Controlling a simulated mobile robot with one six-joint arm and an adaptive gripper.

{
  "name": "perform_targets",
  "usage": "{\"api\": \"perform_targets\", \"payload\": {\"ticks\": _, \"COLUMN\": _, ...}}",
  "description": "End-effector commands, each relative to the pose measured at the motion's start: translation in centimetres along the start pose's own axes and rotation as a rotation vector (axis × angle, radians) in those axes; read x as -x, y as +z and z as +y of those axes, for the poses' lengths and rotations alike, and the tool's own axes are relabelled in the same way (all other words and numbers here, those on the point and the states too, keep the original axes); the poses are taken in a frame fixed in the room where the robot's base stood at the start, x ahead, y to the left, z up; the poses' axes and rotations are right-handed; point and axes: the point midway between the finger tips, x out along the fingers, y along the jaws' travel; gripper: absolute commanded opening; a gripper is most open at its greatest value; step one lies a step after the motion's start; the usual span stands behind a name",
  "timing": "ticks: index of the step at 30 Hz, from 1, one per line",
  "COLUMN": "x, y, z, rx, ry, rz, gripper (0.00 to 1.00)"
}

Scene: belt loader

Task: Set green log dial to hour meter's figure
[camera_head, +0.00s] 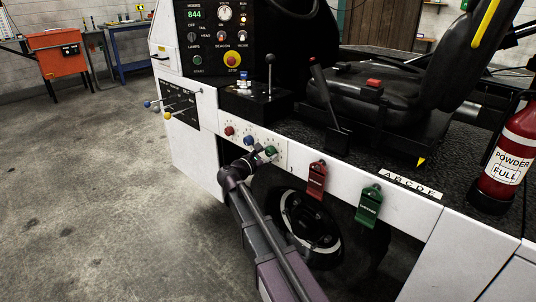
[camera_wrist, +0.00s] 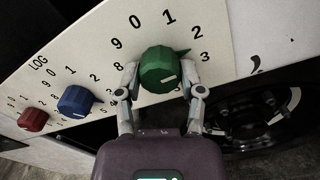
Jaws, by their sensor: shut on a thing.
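The hour meter (camera_head: 194,14) on the black dash reads 844. Red (camera_head: 229,131), blue (camera_head: 249,140) and green (camera_head: 271,151) log dials sit in a row on the white side panel. In the wrist view, the green dial (camera_wrist: 158,65) is between the two fingers of my gripper (camera_wrist: 160,88), which is shut on its sides. Its pointed tab aims right and slightly up, around the 2 and 3; the exact figure is hard to tell. The blue dial (camera_wrist: 76,101) and red dial (camera_wrist: 33,119) are to its left, untouched.
A red tag (camera_head: 317,180) and a green tag (camera_head: 368,206) hang right of the dials. Levers with coloured knobs (camera_head: 175,107) stick out at left. A fire extinguisher (camera_head: 509,155) stands at right. The floor at left is clear.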

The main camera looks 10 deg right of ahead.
Motion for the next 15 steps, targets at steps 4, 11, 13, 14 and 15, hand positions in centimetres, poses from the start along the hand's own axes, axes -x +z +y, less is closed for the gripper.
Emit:
{"api": "perform_targets", "payload": {"ticks": 4, "x": -0.14, "y": 0.0, "z": 0.01, "rx": -0.131, "ry": 0.0, "rz": -0.005, "gripper": 0.03}}
{"api": "perform_targets", "payload": {"ticks": 11, "x": -0.16, "y": -0.01, "z": 0.02, "rx": -0.35, "ry": 0.001, "rz": -0.01, "gripper": 0.03}}
{"api": "perform_targets", "payload": {"ticks": 13, "x": -0.17, "y": 0.0, "z": 0.03, "rx": -0.416, "ry": 0.001, "rz": -0.012, "gripper": 0.03}}
{"api": "perform_targets", "payload": {"ticks": 14, "x": -0.17, "y": 0.0, "z": 0.03, "rx": -0.445, "ry": 0.001, "rz": -0.013, "gripper": 0.03}}
{"api": "perform_targets", "payload": {"ticks": 15, "x": -0.17, "y": 0.0, "z": 0.04, "rx": -0.482, "ry": 0.001, "rz": -0.014, "gripper": 0.03}}
